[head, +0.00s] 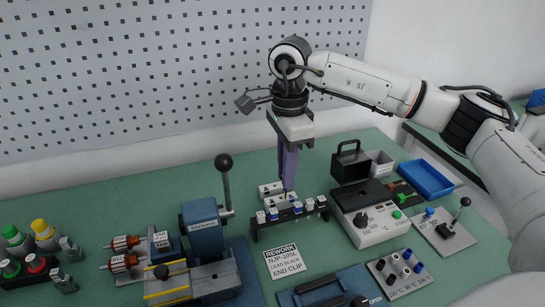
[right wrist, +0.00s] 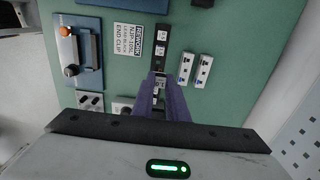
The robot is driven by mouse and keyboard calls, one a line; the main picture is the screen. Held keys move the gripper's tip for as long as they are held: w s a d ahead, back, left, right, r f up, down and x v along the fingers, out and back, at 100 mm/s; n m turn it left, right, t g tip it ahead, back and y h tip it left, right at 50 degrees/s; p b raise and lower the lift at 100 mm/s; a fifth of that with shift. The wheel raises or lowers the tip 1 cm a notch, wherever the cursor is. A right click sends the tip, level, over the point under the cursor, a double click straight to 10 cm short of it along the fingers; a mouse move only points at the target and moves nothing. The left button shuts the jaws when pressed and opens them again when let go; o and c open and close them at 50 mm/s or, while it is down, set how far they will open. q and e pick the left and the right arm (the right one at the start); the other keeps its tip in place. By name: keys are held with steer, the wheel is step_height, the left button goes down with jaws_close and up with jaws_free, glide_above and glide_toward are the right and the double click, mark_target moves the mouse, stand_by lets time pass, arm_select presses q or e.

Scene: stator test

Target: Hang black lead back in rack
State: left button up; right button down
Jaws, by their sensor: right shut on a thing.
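My right gripper (head: 288,185) points straight down with its long purple fingers at the black rack (head: 258,234), just behind its middle. In the right wrist view my right gripper (right wrist: 168,88) is shut on a lead, mostly hidden between the fingers; its colour cannot be told. A small labelled piece (right wrist: 159,83) shows at the fingertips, in line with the rack. The rack carries several white-labelled pieces in a row. Whether the held lead touches the rack cannot be told. My left gripper is not in view.
Two white blocks (head: 268,190) stand close behind the rack. A rework card (head: 284,261) lies in front of it. A lever press (head: 203,230) stands at left, a grey tester (head: 370,228) at right. A blue tray (head: 427,178) is farther right.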

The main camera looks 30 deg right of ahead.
steer(key=shift+s+f+b, duration=0.25)
steer(key=shift+f+b, duration=0.05)
steer(key=shift+f, duration=0.1)
steer(key=shift+s+f+b, duration=0.1)
steer(key=shift+f+b, duration=0.2)
steer(key=shift+f, duration=0.05)
step_height(320, 180, down, 2)
steer(key=shift+f+b, duration=0.25)
steer(key=shift+b, duration=0.6)
steer(key=shift+r, duration=0.15)
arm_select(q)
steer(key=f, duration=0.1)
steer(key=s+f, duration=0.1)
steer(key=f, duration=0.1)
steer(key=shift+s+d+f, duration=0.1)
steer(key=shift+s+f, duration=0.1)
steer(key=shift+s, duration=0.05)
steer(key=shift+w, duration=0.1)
arm_select(e)
steer(key=shift+f, duration=0.25)
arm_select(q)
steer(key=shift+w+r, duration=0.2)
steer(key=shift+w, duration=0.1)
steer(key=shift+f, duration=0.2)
arm_select(e)
steer(key=shift+f, duration=0.15)
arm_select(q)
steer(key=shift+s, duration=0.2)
